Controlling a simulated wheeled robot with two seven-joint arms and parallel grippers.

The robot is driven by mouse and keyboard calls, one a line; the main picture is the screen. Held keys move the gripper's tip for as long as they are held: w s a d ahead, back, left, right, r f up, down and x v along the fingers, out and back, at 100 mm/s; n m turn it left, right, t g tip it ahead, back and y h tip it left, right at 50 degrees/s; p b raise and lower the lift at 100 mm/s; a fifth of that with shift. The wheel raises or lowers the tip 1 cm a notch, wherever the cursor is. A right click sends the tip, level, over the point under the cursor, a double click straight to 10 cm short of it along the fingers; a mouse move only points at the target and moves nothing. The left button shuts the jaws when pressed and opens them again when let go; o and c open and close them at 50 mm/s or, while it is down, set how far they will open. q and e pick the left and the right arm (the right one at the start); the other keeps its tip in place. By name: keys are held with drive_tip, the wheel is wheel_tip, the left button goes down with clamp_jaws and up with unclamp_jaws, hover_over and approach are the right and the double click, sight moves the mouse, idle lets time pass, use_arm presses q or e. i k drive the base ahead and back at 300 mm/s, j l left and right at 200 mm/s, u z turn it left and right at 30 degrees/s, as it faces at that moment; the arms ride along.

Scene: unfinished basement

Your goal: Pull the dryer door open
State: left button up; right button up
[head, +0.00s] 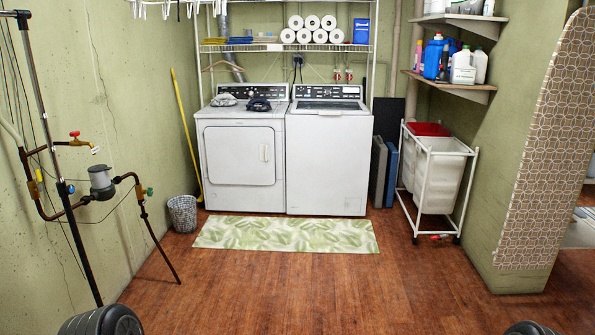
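The dryer (241,193) is the white machine on the left of a pair against the back wall. Its front door (238,155) looks shut, flush with the front panel. A small light handle (264,153) sits near the door's right edge. Neither of my grippers is in view. Dark rounded parts at the bottom left and bottom right edges look like parts of my own arms. Nothing is in front of the door.
A white washer (327,165) stands right of the dryer. A leaf-patterned mat (286,235) lies before both. A wastebasket (183,213) and yellow pole (187,135) are left, a wheeled hamper (436,180) right. Pipes (75,190) stand at left. The middle floor is clear.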

sight(236, 155)
drive_tip(key=i, duration=6.55)
